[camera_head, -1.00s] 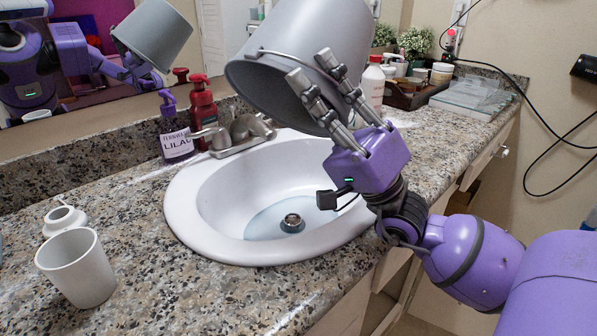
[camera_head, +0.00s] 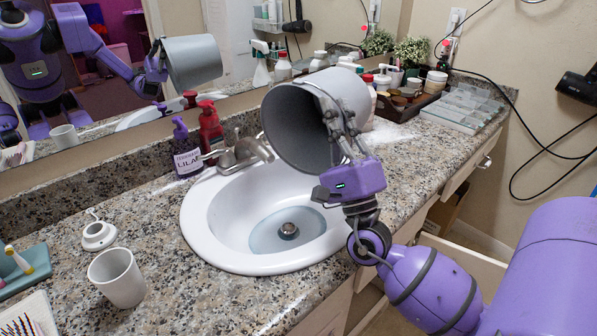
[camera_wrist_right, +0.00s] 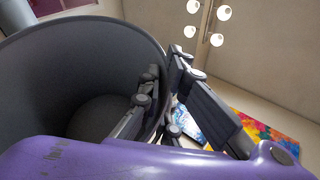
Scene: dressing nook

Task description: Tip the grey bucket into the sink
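The grey bucket (camera_head: 300,125) is held tipped on its side above the right back part of the white sink (camera_head: 205,235). Its open mouth faces left and toward me, and the dark inside shows no contents. My right gripper (camera_head: 338,118) is shut on the bucket's wall at the rim. In the right wrist view the bucket (camera_wrist_right: 60,75) fills the left, with fingers (camera_wrist_right: 160,105) on both sides of its wall. A shallow bluish pool lies around the drain (camera_head: 288,231). No falling stream shows. My left gripper is out of view.
The faucet (camera_head: 245,153) stands behind the sink, left of the bucket. A lilac soap bottle (camera_head: 186,152) and a red pump bottle (camera_head: 211,128) are beside it. A white cup (camera_head: 117,278) stands at front left. A tray of toiletries (camera_head: 405,105) is behind right.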

